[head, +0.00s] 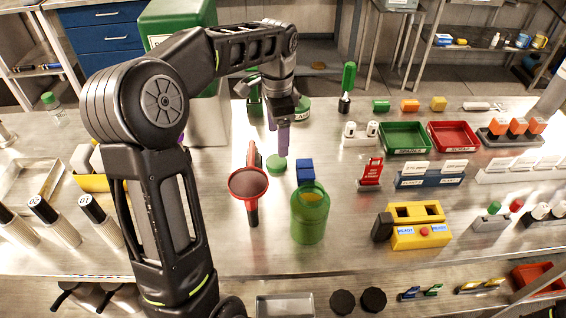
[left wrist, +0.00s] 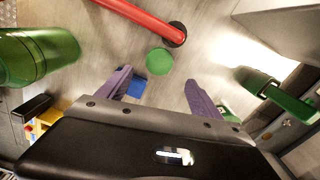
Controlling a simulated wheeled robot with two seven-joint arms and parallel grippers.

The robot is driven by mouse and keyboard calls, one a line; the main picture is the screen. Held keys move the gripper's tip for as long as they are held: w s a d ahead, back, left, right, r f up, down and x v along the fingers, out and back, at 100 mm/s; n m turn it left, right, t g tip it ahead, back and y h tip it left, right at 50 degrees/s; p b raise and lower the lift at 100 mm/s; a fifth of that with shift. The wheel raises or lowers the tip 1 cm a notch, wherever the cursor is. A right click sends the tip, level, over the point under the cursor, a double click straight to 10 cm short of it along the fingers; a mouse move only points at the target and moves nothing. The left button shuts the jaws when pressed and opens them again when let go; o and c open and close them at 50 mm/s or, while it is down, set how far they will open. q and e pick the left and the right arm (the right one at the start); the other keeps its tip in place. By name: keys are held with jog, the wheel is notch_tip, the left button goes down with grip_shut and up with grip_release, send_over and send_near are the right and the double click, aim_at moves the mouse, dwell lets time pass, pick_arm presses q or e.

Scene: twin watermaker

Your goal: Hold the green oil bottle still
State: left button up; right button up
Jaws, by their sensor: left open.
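The green oil bottle (head: 310,213) stands upright near the table's front edge. It is translucent green; it also shows at the left edge of the left wrist view (left wrist: 35,55). A round green cap (head: 277,164) lies on the table behind it and to its left, and it shows in the left wrist view (left wrist: 160,61). My left gripper (head: 281,150) is above the table near the cap, behind the bottle and apart from it. Its purple fingers (left wrist: 160,78) are spread, with nothing held between them. My right gripper is not in view.
A yellow device (head: 420,228) is to the right, with red and green trays (head: 405,138) behind. Bare table lies between bottle and device.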

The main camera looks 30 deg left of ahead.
aim_at(278, 161)
pick_arm(q)
jog(key=shift+s, duration=0.1)
jog(key=shift+f, duration=1.25)
jog(key=shift+f+p, duration=0.65)
jog(key=shift+f, duration=2)
jog(key=shift+d, duration=0.1)
jog(key=shift+c, duration=0.3)
jog(key=c, duration=1.3)
